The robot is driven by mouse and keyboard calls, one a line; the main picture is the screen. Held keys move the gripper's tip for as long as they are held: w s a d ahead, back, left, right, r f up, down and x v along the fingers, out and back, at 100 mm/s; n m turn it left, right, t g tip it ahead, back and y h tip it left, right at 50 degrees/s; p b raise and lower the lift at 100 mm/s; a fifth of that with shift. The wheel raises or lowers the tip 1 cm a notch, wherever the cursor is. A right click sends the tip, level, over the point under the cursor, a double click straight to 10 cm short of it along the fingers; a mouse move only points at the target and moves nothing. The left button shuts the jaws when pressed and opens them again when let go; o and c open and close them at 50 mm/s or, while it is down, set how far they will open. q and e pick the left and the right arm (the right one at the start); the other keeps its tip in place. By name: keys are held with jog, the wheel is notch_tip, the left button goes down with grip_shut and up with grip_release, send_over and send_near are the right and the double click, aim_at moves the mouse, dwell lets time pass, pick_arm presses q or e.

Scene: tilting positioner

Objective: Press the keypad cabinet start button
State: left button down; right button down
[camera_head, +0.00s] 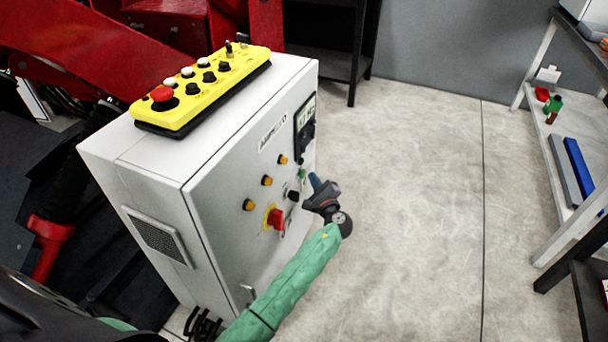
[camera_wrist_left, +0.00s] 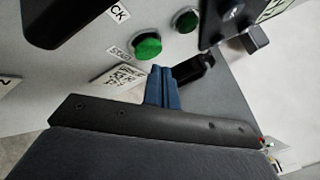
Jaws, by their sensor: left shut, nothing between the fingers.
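The white control cabinet (camera_head: 240,185) stands at the centre left, its front panel facing right. In the left wrist view a green button (camera_wrist_left: 147,47) sits beside a small label that seems to read START. A second green button (camera_wrist_left: 187,21) is up and right of it, near the dark keypad unit (camera_wrist_left: 232,18). In the head view the keypad and display (camera_head: 305,118) are high on the panel. My left gripper (camera_head: 315,182) is shut and empty before the panel. Its blue fingertips (camera_wrist_left: 160,72) appear just below the labelled button; contact cannot be told.
A red rotary switch (camera_head: 276,219), a black knob (camera_head: 293,196) and orange lamps (camera_head: 267,181) are on the panel near my gripper. A yellow button box (camera_head: 210,85) lies on the cabinet top. Open floor (camera_head: 420,200) is to the right, then a shelf (camera_head: 550,150).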

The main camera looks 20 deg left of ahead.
pick_arm(q)
jog(key=shift+a, duration=0.15)
pick_arm(e)
jog(key=shift+w+r, duration=0.1)
jog(key=shift+w, duration=0.05)
pick_arm(q)
jog(key=shift+a, duration=0.25)
jog(key=shift+a, duration=0.2)
pick_arm(e)
jog(key=shift+s, duration=0.3)
